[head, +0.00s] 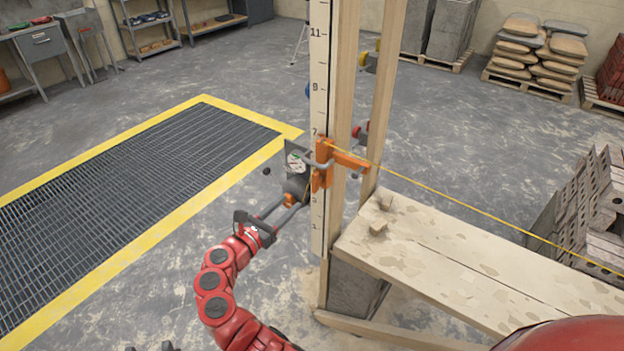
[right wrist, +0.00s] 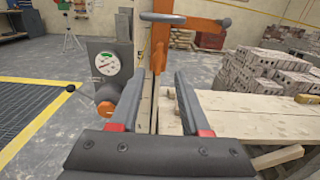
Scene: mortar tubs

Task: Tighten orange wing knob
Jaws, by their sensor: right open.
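An orange clamp (head: 322,160) with a grey handle bar (right wrist: 163,18) is fixed on an upright measuring board (head: 319,70). In the right wrist view, an orange wing-like piece (right wrist: 159,58) shows under the bar, just beyond and between my fingertips. A round orange knob (right wrist: 105,108) sits low on a grey gauge box (right wrist: 106,65), left of my fingers. My right gripper (head: 291,206) is open and empty, its fingers pointing toward the clamp; it also shows in the right wrist view (right wrist: 159,78). I cannot make out my left gripper; only dark tips show at the head view's bottom edge.
A yellow line runs from the clamp to the right. A stained plank bench (head: 455,255) stands right of the post. A yellow-edged floor grate (head: 130,175) lies left. Stacked blocks (head: 590,210) stand right. Open floor lies behind the post.

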